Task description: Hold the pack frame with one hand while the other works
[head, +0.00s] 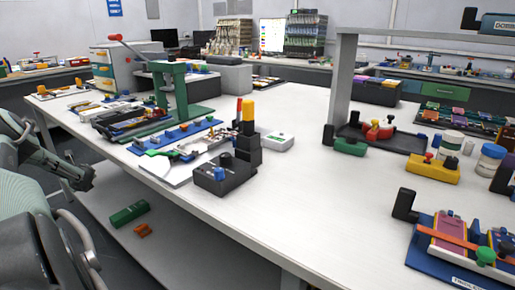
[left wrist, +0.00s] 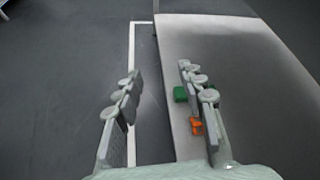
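My left gripper (head: 78,176) is at the left of the head view, beyond the table's left edge. In the left wrist view the gripper (left wrist: 157,78) is open, with nothing between its fingers. I cannot tell for sure which thing is the pack frame. A blue-based fixture (head: 428,263) with pinkish flat pieces, an orange bar and a green knob lies at the right front. A pale, open frame-like piece (head: 190,151) lies on the table at left centre, apart from my left gripper. My right gripper is not in view.
The white table (head: 300,205) is clear in its middle. A green press (head: 176,92), a black box (head: 222,178) and an upright black block (head: 247,146) stand at left. A grey post (head: 341,80) rises behind. A green block (left wrist: 180,93) and an orange piece (left wrist: 196,127) lie low, under the table.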

